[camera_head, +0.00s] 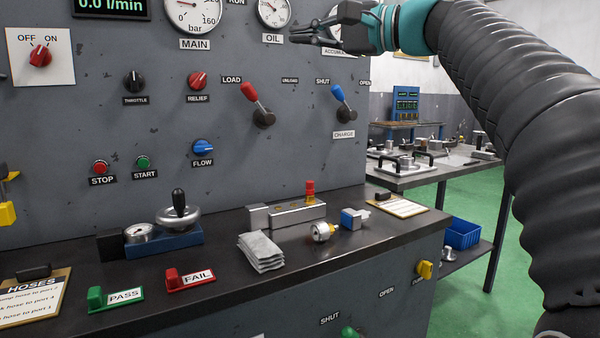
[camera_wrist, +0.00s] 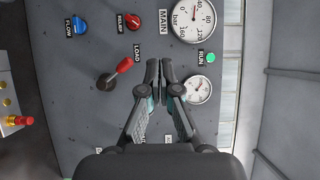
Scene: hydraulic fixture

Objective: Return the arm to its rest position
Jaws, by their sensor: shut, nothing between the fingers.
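My gripper (camera_head: 303,36) is at the top of the head view, in front of the panel's upper right part, beside the oil gauge (camera_head: 273,12). It points left and holds nothing. In the wrist view my gripper (camera_wrist: 159,66) has its fingertips together. The arm rises from the lower right of the head view and bends left at the top. The red-handled load lever (camera_head: 250,93) and the blue-handled charge lever (camera_head: 338,94) are below the gripper, apart from it. In the wrist view the red lever (camera_wrist: 124,65) is left of the fingers.
The grey panel (camera_head: 120,60) carries gauges, knobs and buttons. The dark bench top (camera_head: 335,255) below holds a grey cloth (camera_head: 262,252), a gauge fitting (camera_head: 322,232), a metal block (camera_head: 297,214) and pass and fail tags. Another table (camera_head: 415,180) stands behind at right.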

